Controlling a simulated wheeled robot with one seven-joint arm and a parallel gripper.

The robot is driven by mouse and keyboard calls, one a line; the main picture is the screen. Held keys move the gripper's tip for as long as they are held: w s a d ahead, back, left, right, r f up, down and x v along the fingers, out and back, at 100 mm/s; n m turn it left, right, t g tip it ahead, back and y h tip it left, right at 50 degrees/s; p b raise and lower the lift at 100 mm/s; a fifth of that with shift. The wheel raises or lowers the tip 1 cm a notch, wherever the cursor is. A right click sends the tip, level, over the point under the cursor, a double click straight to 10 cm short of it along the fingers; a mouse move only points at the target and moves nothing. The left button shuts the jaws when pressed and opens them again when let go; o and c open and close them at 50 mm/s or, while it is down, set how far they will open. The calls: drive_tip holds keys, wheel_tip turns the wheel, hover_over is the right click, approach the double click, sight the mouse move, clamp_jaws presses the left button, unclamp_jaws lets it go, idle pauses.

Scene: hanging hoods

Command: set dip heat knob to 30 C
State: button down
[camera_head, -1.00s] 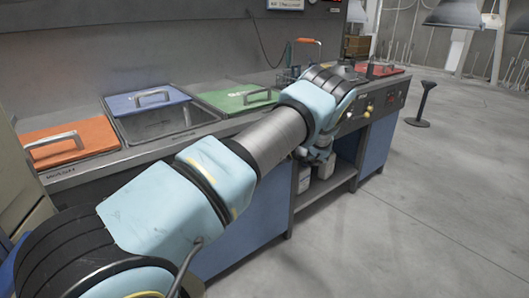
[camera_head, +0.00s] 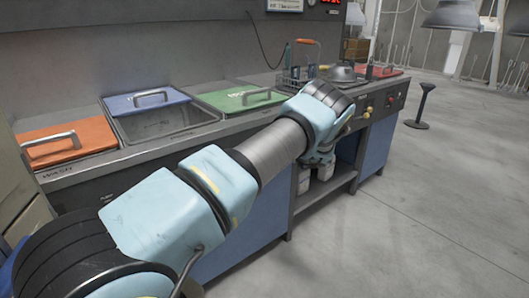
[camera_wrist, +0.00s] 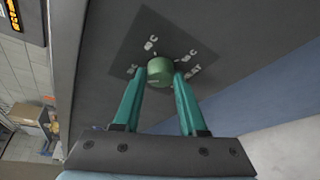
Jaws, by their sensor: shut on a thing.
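A green round knob (camera_wrist: 160,67) sits on a dark square dial plate (camera_wrist: 150,42) with pale markings around it in the wrist view. The markings are tilted and too small to read surely, so I cannot tell the knob's setting. My gripper (camera_wrist: 158,76) has its two teal fingers on either side of the knob, shut on it. In the head view my arm hides this knob, and my fingertips do not show clearly.
The counter has an orange lid (camera_head: 66,144), a blue lid (camera_head: 146,100) and a green lid (camera_head: 240,96). A wire basket (camera_head: 297,82) stands behind my wrist. A black stand (camera_head: 421,106) is on open floor at right.

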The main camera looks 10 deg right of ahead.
drive_tip(key=shift+c, duration=2.3)
unclamp_jaws()
drive_tip(key=shift+d, duration=0.1)
drive_tip(key=b+v, duration=0.1)
drive_tip(key=v, duration=0.9)
drive_tip(key=shift+s+d+b, duration=0.2)
drive_tip(key=shift+s+b, duration=0.05)
drive_tip(key=shift+b, duration=0.05)
drive_tip(key=s+a+r+n+g+h+p, duration=0.2)
drive_tip(key=a+r+n+g, duration=0.2)
drive_tip(key=a+n, duration=0.55)
drive_tip(key=s+a+r+n+g+h+p, duration=0.1)
drive_tip(key=s+a+r+n+g+p, duration=0.15)
drive_tip(key=a+n+g, duration=0.65)
drive_tip(key=s+a+r+n+t+h+p, duration=0.2)
drive_tip(key=s+a+r+n+h, duration=0.2)
drive_tip(key=s+a+r+n, duration=0.2)
drive_tip(key=s+a+r+n+t+h+p, duration=0.1)
drive_tip(key=s+a+r+n+h+p, duration=0.2)
drive_tip(key=s+a+n, duration=0.7)
drive_tip(key=s+r+n+h, duration=0.1)
drive_tip(key=s+r+n, duration=0.1)
drive_tip(key=s+n, duration=0.2)
drive_tip(key=shift+s+r+t, duration=0.4)
drive_tip(key=shift+s, duration=0.1)
